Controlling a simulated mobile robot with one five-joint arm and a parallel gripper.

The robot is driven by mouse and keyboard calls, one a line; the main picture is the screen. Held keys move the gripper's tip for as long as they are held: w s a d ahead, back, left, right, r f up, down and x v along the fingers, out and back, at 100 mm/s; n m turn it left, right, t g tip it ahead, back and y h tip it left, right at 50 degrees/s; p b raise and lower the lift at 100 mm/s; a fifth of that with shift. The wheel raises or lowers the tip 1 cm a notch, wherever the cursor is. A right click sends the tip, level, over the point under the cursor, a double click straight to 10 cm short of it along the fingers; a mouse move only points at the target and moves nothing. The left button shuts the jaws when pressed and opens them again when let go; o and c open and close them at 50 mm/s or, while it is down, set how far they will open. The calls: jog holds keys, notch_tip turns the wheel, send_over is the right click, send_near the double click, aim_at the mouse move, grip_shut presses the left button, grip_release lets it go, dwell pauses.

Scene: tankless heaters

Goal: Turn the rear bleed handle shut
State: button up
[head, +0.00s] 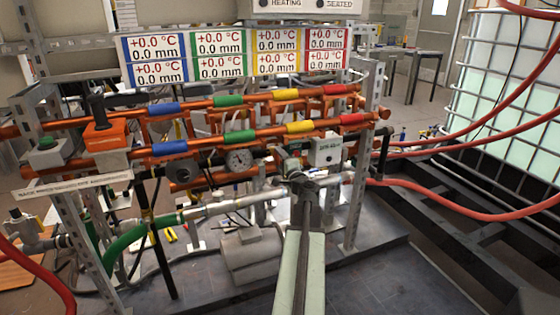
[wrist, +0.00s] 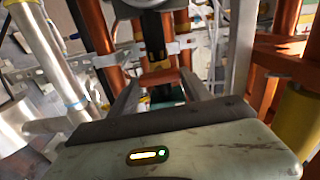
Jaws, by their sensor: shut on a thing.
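My gripper (head: 305,180) is at the right end of the lower pipework, under the red-banded copper pipes. In the wrist view, the two fingers of my gripper (wrist: 160,84) reach forward and are closed on a small orange-brown piece (wrist: 160,77). I take it to be the rear bleed handle. A dark green part shows below it between the fingers. The handle's full shape and its angle are hidden by my gripper in the head view, so I cannot tell how far it is turned.
Copper pipes (head: 210,138) with coloured bands run across the rack close above my gripper. A white box (head: 325,151) and a round gauge (head: 239,160) are near it. Upright pipes crowd both sides in the wrist view. Red hoses (head: 465,207) sweep off right.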

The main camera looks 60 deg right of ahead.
jog(key=shift+s+m, duration=0.15)
jog(key=shift+m, duration=0.15)
jog(key=o, duration=1.4)
jog(key=shift+c, duration=0.2)
jog(key=v, duration=0.7)
jog(key=shift+s+a, duration=0.2)
jog(key=shift+s, duration=0.1)
